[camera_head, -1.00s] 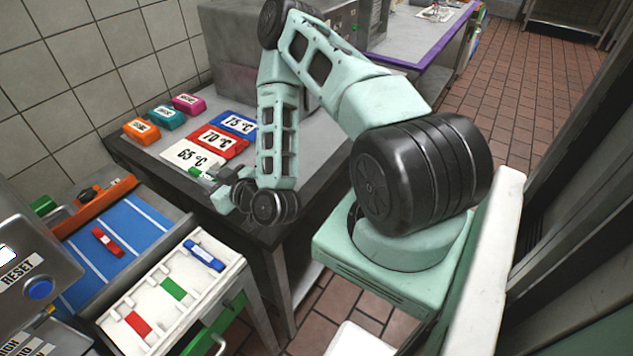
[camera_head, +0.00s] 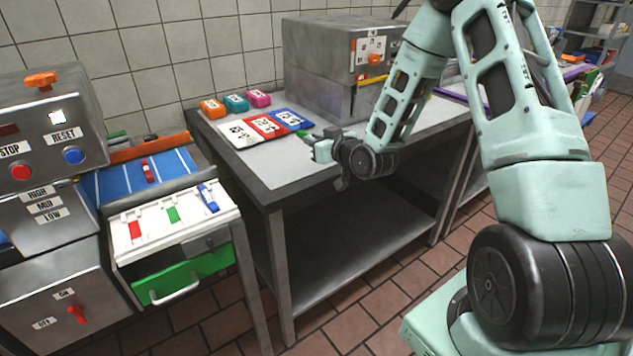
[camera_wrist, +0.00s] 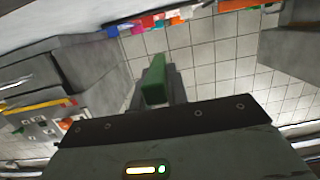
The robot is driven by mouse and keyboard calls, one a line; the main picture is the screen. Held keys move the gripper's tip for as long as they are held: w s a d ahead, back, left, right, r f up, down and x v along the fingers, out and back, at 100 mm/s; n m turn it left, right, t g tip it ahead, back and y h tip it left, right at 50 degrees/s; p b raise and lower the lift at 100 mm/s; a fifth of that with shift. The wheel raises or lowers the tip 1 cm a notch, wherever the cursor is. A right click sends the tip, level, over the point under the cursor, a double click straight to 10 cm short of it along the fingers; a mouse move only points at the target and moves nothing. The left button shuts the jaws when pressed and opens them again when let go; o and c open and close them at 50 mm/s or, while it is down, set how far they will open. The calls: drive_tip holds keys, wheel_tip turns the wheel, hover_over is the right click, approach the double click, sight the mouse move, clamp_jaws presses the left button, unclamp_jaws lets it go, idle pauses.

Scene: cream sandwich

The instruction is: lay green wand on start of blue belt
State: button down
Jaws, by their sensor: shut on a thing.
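My gripper (camera_head: 316,146) is shut on the green wand (camera_wrist: 155,80), which sticks out between the fingers in the wrist view. In the head view only a small green end of the wand (camera_head: 305,134) shows above the grey table, by the temperature cards. The blue belt (camera_head: 112,184), with white cross stripes, lies to the left, well apart from my gripper. A red wand (camera_head: 147,171) lies on the belt.
A white tray (camera_head: 150,212) in front of the belt has red and green marks and a blue wand (camera_head: 208,197). Below it is a green drawer (camera_head: 185,277). A control panel (camera_head: 45,135) stands left of the belt. A metal machine (camera_head: 322,70) stands on the table (camera_head: 285,165).

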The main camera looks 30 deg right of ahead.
sight(318, 169)
drive_tip(key=f, duration=0.2)
drive_tip(key=w+d+f, duration=0.1)
drive_tip(key=f, duration=0.2)
drive_tip(key=d+f, duration=0.1)
drive_tip(key=f, duration=0.2)
drive_tip(key=shift+w+f+b, duration=0.1)
drive_tip(key=shift+w+b, duration=0.1)
drive_tip(key=shift+b, duration=0.15)
drive_tip(key=shift+f, duration=0.1)
drive_tip(key=shift+f, duration=0.15)
drive_tip(key=c, duration=1.4)
unclamp_jaws()
drive_tip(key=shift+o, duration=0.2)
drive_tip(key=shift+r, duration=0.25)
